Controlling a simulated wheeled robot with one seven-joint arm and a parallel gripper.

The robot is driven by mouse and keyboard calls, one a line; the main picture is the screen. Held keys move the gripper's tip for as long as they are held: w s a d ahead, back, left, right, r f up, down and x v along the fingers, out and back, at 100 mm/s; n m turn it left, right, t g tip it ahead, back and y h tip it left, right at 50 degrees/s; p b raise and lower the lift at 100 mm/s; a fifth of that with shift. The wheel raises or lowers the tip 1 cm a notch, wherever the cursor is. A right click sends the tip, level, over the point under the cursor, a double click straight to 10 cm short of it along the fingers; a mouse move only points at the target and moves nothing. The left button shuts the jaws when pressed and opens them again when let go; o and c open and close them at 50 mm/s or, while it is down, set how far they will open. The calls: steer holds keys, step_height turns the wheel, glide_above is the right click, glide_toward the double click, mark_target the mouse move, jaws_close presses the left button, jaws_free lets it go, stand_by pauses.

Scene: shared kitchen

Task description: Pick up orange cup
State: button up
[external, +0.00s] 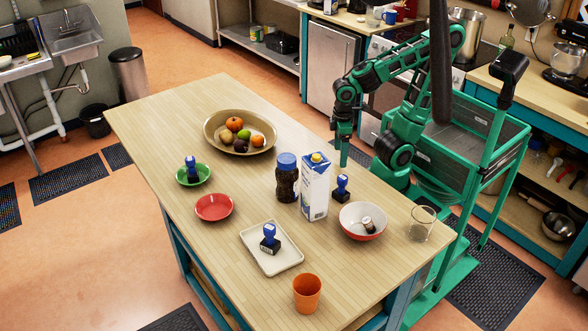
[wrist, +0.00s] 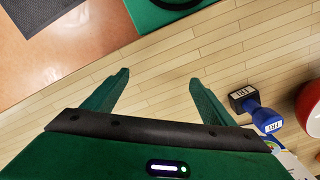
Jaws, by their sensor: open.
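The orange cup (external: 307,293) stands upright near the front edge of the wooden table (external: 170,108) in the external view. It does not show in the wrist view. My gripper (external: 342,158) hangs over the far right side of the table, beyond the milk carton and well away from the cup. In the wrist view my gripper (wrist: 160,82) has its two green fingers spread apart, with only bare table and floor between them. It is open and empty.
Between gripper and cup are a milk carton (external: 315,188), a dark jar (external: 287,178), a blue-handled stamp (external: 341,190) and a red-white bowl (external: 363,221). A tray (external: 283,262) with another stamp lies left of the cup, and a glass (external: 422,223) stands right.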

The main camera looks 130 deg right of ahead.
steer(key=shift+s+r, duration=0.2)
steer(key=shift+s, duration=0.1)
step_height(320, 180, up, 21)
steer(key=w+a+f+n+t+h, duration=0.1)
steer(key=w+a+t+h, duration=0.15)
steer(key=w, duration=1.15)
steer(key=w+a+f+n+t+h, duration=0.1)
steer(key=w+a+t, duration=0.2)
steer(key=w, duration=1.1)
steer(key=w+a+r+n+t, duration=0.1)
steer(key=w+a+t, duration=0.2)
steer(key=w+a, duration=0.6)
steer(key=w+a+n+t, duration=0.2)
steer(key=w+a+t, duration=0.25)
steer(key=a, duration=0.75)
steer(key=a+r+n+t+y, duration=0.1)
steer(key=a+n+t+y, duration=0.15)
steer(key=a, duration=1.25)
steer(key=m, duration=0.1)
glide_toward(297, 296)
steer(key=shift+g+y, duration=0.35)
steer(key=shift+y, duration=0.05)
steer(key=x, duration=0.5)
steer(key=shift+w+d+f, duration=0.1)
steer(key=shift+d+f, duration=0.05)
steer(key=shift+d+x, duration=0.2)
steer(key=shift+x, duration=1.15)
steer(key=shift+d+x, duration=0.15)
steer(key=shift+x, duration=1.15)
